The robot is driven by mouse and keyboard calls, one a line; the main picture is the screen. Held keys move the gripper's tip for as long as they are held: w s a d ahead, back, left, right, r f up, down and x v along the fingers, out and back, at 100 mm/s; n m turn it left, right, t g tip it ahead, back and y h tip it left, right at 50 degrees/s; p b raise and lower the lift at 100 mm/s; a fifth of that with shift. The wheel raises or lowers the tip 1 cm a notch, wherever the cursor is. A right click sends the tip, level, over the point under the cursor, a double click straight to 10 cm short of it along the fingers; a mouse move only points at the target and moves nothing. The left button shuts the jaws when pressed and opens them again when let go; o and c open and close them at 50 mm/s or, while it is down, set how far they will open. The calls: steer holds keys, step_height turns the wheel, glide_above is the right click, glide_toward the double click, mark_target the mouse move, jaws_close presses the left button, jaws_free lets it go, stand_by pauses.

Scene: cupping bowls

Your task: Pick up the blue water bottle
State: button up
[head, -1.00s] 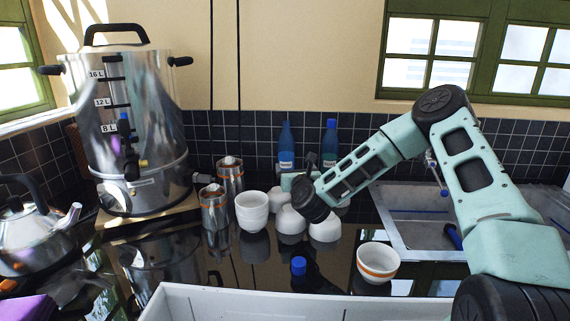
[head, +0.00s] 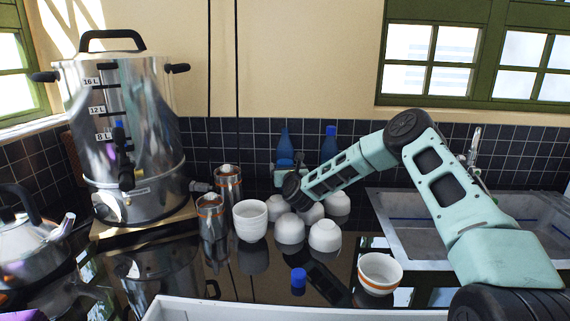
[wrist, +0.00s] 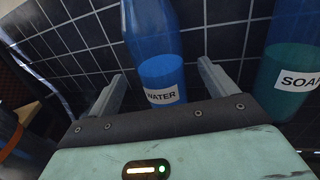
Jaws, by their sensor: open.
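The blue water bottle (head: 284,144) stands upright at the back of the counter against the dark tiles. In the wrist view the bottle (wrist: 162,72), with a white "WATER" label, is between the two fingers of my gripper (wrist: 160,76). The fingers are open, with a visible gap on each side of the bottle. Its lower end is hidden by my gripper's body. In the head view my gripper (head: 284,176) is in front of the bottle, partly hidden behind my wrist.
A teal soap bottle (wrist: 290,75) stands just right of the water bottle. White bowls (head: 290,229) and metal canisters (head: 212,218) stand in front and left. A large steel urn (head: 125,140) is left, a sink (head: 425,240) right. A blue cap-like shape (head: 298,280) shows near the front.

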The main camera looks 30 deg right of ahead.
mark_target(285, 159)
steer(key=p+x, duration=0.1)
steer(key=x, duration=0.1)
steer(key=r+p+x, duration=0.1)
steer(key=x, duration=0.1)
steer(key=shift+w+d, duration=0.15)
steer(key=shift+w, duration=0.25)
steer(key=shift+w+d+f, duration=0.15)
steer(key=shift+w+d, duration=0.05)
steer(key=shift+w, duration=0.3)
steer(key=c, duration=1.3)
